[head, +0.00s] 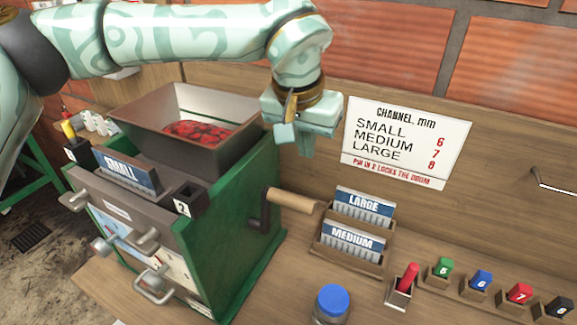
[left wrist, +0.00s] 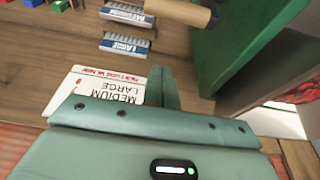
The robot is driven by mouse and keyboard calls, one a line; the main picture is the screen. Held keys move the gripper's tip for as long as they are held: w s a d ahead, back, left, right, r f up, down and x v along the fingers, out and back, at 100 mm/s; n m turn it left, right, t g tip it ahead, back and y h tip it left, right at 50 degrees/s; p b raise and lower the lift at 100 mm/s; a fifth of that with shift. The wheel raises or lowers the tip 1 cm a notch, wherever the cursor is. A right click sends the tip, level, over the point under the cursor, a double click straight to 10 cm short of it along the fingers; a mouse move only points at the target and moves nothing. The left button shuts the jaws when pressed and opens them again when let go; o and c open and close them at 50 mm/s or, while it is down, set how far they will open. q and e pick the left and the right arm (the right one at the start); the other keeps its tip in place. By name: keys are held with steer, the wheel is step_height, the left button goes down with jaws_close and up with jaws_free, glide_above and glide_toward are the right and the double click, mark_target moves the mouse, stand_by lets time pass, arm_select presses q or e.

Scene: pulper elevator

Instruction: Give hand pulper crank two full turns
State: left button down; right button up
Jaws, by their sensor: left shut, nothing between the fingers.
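The hand pulper (head: 235,225) is a green box with a hopper (head: 185,105) of red cherries on top. Its crank (head: 265,208) is on the right side, with a wooden handle (head: 292,199) pointing right. The handle also shows at the top of the left wrist view (left wrist: 180,12). My left gripper (head: 305,148) is shut and empty, above the crank and beside the hopper, apart from the handle. Its closed fingers show in the left wrist view (left wrist: 162,88). My right gripper is not in view.
A rack with LARGE (head: 364,204) and MEDIUM (head: 352,242) plates stands right of the crank. A blue-capped jar (head: 331,302), a red pin (head: 405,279) in a holder and numbered coloured blocks (head: 481,281) line the bench. A channel sign (head: 405,143) is behind.

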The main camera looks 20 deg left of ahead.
arm_select(q)
step_height(320, 180, down, 9)
steer(key=s, duration=0.1)
steer(key=shift+r+b, duration=0.15)
steer(key=shift+b, duration=0.25)
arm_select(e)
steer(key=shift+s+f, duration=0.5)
arm_select(q)
steer(key=shift+s+a, duration=0.1)
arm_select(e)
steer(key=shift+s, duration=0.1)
